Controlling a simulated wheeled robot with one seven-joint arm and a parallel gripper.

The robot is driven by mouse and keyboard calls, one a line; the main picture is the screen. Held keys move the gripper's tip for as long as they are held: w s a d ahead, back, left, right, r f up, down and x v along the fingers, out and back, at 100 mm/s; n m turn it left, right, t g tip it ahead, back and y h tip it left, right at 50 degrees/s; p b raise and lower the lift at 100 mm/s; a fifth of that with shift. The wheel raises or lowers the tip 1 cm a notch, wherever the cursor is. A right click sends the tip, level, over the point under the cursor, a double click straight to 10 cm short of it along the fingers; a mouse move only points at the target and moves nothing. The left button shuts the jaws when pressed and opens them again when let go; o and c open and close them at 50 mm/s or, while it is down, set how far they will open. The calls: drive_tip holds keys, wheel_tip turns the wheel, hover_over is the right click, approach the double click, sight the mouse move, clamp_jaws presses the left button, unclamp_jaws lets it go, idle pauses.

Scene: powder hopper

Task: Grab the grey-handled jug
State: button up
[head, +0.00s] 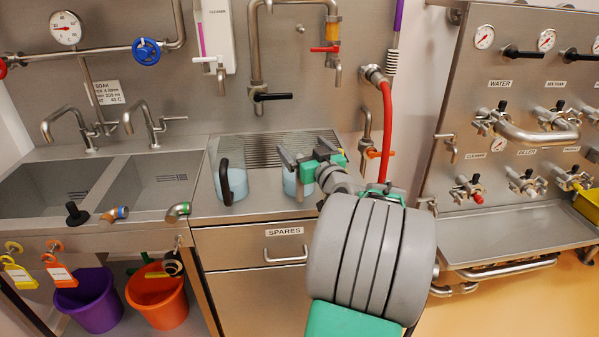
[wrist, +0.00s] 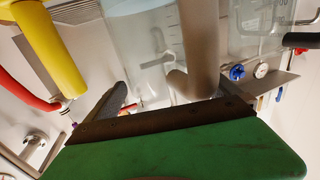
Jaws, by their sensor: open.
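A clear, bluish jug (head: 291,187) stands on the steel counter in the head view, partly hidden behind my gripper (head: 306,155). In the wrist view this jug (wrist: 140,45) is close in front, and its thick grey handle (wrist: 197,45) is between my open fingers (wrist: 182,92). I cannot tell whether a finger touches the handle. A second bluish jug (head: 234,186) with a black handle (head: 223,180) stands to the left on the counter. It also shows at the right in the wrist view (wrist: 252,32).
A ribbed drainboard (head: 265,150) lies behind the jugs. A red hose (head: 386,135) hangs right of my gripper, and taps overhang the counter. In the wrist view a yellow cylinder (wrist: 48,45) is at the left. Two sinks (head: 155,185) are at the left.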

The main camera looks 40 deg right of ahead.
drive_tip(key=shift+c, duration=0.2)
drive_tip(key=c, duration=1.8)
drive_tip(key=shift+c, duration=0.6)
drive_tip(key=shift+r, duration=0.2)
